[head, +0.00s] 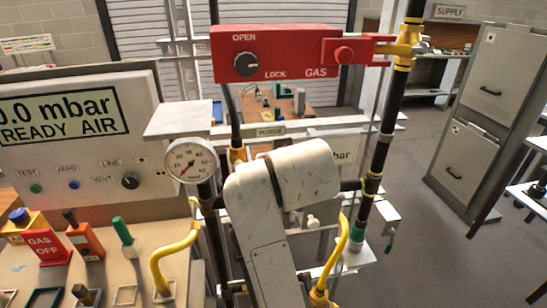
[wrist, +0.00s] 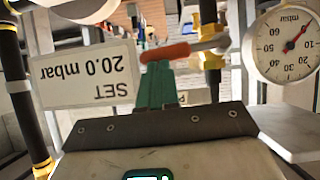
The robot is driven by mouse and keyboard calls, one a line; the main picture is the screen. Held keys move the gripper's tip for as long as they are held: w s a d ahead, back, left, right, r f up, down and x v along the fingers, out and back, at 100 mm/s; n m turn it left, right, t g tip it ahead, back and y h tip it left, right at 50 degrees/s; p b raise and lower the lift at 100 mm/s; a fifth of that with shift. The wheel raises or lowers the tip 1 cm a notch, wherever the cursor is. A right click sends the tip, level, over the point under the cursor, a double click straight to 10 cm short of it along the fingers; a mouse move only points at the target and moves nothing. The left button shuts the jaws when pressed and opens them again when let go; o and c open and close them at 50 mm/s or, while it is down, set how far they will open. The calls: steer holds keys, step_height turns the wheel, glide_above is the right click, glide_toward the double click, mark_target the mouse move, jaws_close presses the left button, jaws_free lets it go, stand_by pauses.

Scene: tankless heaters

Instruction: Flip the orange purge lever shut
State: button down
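The orange purge lever (wrist: 166,52) shows in the wrist view, lying roughly sideways, with a grey stem running right to a yellow valve body (wrist: 211,62). My gripper (wrist: 156,66) shows there as green fingers together, with no gap visible between them. Their tips are at the lever's orange grip; whether they touch it I cannot tell. In the head view a PURGE label (head: 270,131) sits on the rail above my white arm. The arm hides the lever and my gripper there.
A round gauge (wrist: 288,45) is right of the lever in the wrist view, and the SET 20.0 mbar sign (wrist: 88,76) is left, upside down. In the head view, a red GAS lock box (head: 285,55), black pipe (head: 385,135) and control panel (head: 75,125) surround my arm.

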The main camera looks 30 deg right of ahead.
steer(key=shift+d+f, duration=0.1)
steer(key=shift+f, duration=0.25)
steer(key=shift+m+y, duration=0.3)
